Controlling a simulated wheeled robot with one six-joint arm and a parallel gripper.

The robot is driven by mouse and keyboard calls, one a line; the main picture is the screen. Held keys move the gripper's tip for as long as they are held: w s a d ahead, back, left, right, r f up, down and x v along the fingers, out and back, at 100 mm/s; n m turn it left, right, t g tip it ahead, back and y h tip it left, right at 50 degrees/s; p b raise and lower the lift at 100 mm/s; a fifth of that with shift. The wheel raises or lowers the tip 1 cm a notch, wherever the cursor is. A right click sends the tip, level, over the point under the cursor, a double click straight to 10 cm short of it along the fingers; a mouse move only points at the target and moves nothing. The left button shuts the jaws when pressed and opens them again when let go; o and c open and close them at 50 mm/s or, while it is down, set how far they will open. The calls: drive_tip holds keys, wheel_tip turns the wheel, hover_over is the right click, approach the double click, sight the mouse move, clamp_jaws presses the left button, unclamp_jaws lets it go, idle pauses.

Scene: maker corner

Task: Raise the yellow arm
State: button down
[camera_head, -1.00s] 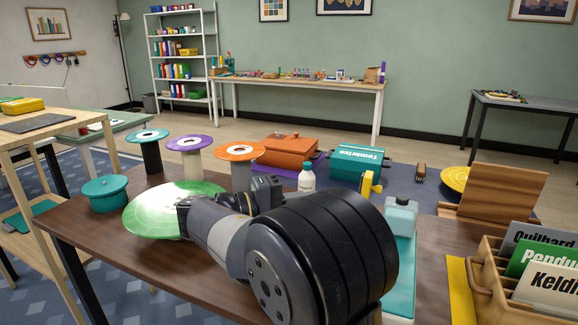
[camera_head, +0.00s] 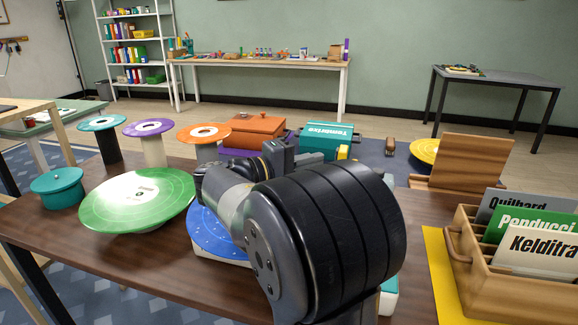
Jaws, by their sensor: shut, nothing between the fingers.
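The yellow arm (camera_head: 343,152) shows only as a small yellow piece just right of my gripper. The rest of it is hidden behind my own dark arm. Its pale and teal stand (camera_head: 389,290) is mostly hidden too, with only slivers showing right of my arm. My gripper (camera_head: 290,156) is a dark grey block beyond my wrist, left of the yellow piece. It is shut and empty, and its fingertips are hard to make out. I cannot tell whether it touches the yellow arm.
A green disc (camera_head: 120,197), a blue disc (camera_head: 207,236) and a teal round pot (camera_head: 58,187) are left of my arm. A wooden crate of cards (camera_head: 515,285) stands at the right on a yellow mat (camera_head: 437,262). An orange box (camera_head: 254,131) is behind.

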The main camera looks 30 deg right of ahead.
drive_tip(key=shift+s+d, duration=0.6)
drive_tip(key=shift+s, duration=0.1)
drive_tip(key=shift+s+d+r+m+y, duration=0.25)
drive_tip(key=shift+s+d+m+y, duration=0.25)
drive_tip(key=shift+s+m+y, duration=0.15)
